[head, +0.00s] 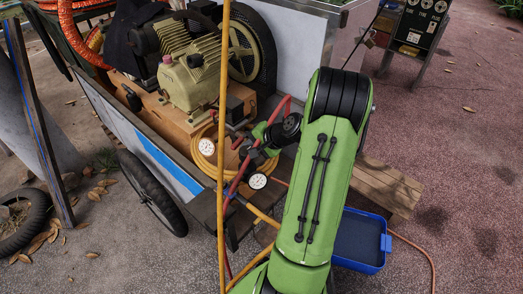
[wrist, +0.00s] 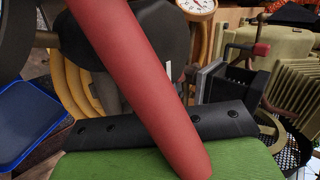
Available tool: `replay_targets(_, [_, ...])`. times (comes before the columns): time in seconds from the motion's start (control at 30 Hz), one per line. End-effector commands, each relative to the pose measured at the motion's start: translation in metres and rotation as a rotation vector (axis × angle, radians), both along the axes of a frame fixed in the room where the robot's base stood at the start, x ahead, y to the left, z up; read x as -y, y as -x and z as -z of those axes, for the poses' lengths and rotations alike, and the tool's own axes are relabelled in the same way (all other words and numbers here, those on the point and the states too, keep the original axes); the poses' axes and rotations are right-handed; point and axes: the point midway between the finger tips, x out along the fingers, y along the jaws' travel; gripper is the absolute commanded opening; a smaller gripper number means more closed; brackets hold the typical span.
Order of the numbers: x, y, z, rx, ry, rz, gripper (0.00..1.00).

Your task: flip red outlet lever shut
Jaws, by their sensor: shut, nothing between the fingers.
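A long red bar (wrist: 145,95) crosses the wrist view close to the camera, from the top left to the bottom middle. I cannot tell for certain whether it is the outlet lever or a hose. A small red-tipped handle (wrist: 262,48) shows farther off at the right. In the head view a red bar or hose (head: 238,182) slants down past my gripper, and a short red piece (head: 238,142) lies just left of it. My gripper (head: 254,149) is shut and empty among these fittings. Its fingertips are hidden in the wrist view; whether it touches red is unclear.
Two white gauges, one upper (head: 206,147) and one lower (head: 258,182), sit close by. A yellow hose (head: 222,110) hangs in front of the compressor (head: 192,78). A blue bin (head: 362,240) stands on the ground at right. Paving farther right is open.

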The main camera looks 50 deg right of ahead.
Motion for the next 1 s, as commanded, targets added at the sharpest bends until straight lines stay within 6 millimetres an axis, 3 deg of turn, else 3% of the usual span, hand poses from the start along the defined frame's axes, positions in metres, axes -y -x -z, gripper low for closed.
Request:
replay_targets(0.43, [-0.002, -0.008, -0.001, -0.001, -0.001, 0.001, 0.0])
replay_targets(0.63, [-0.008, -0.021, -0.002, -0.001, -0.003, -0.003, 0.0])
replay_targets(1.0, [-0.009, -0.023, -0.002, 0.007, -0.003, -0.011, 0.0])
